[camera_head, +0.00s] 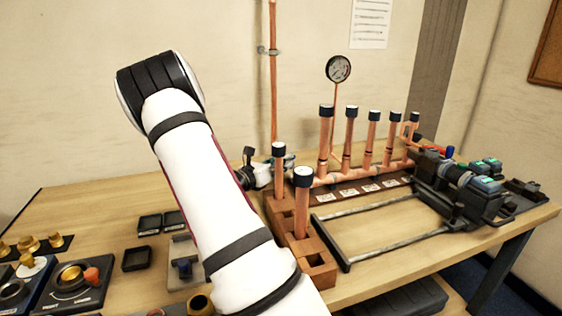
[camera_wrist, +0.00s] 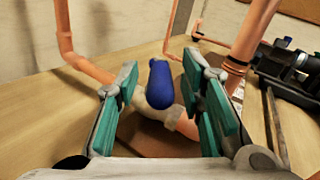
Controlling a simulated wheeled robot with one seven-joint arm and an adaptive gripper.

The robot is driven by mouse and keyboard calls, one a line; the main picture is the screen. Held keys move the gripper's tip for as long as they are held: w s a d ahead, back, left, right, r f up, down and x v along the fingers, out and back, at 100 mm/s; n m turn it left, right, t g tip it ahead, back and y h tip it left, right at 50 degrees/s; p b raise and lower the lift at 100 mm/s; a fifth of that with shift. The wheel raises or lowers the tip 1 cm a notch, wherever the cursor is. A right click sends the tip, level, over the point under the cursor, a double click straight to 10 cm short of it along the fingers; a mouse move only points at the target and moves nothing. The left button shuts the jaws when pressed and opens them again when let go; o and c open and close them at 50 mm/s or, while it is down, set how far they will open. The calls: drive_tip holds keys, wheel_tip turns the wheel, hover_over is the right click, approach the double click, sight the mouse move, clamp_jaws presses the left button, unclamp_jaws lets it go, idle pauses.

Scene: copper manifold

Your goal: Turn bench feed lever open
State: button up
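In the wrist view, a blue lever handle (camera_wrist: 161,82) stands up from a pale valve body (camera_wrist: 184,124) on the copper pipe. My gripper (camera_wrist: 160,68) is open, with one teal-padded finger on each side of the handle. Gaps show between the handle and both pads, so I see no grip.
The copper manifold (camera_head: 335,178) with capped uprights stands right of the gripper. Two capped pipes stand in a brown block (camera_head: 315,261) close to my arm. A black clamp tool (camera_head: 462,190) lies at right. Small trays (camera_head: 136,258) and fittings lie at left.

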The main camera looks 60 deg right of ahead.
drive_tip(key=w+a, duration=0.2)
drive_tip(key=a, duration=0.9)
drive_tip(key=shift+a, duration=0.35)
drive_tip(key=shift+c, duration=0.2)
drive_tip(key=c, duration=0.4)
drive_tip(key=shift+w+d+m+g, duration=0.25)
drive_tip(key=shift+m+g, duration=0.05)
drive_tip(key=shift+m, duration=0.4)
clamp_jaws()
drive_tip(key=w+d+f+m+g+p, duration=0.15)
drive_tip(key=w+m, duration=0.35)
drive_tip(key=m, duration=0.5)
drive_tip(key=w+m+g+p, duration=0.2)
drive_tip(key=w+m, duration=0.3)
drive_tip(key=m, duration=0.4)
drive_tip(key=s+d+r+p, duration=0.1)
drive_tip(key=s+d+p, duration=0.2)
drive_tip(key=s+d, duration=0.5)
drive_tip(key=shift+d+y, duration=0.2)
drive_tip(key=shift+y, duration=0.1)
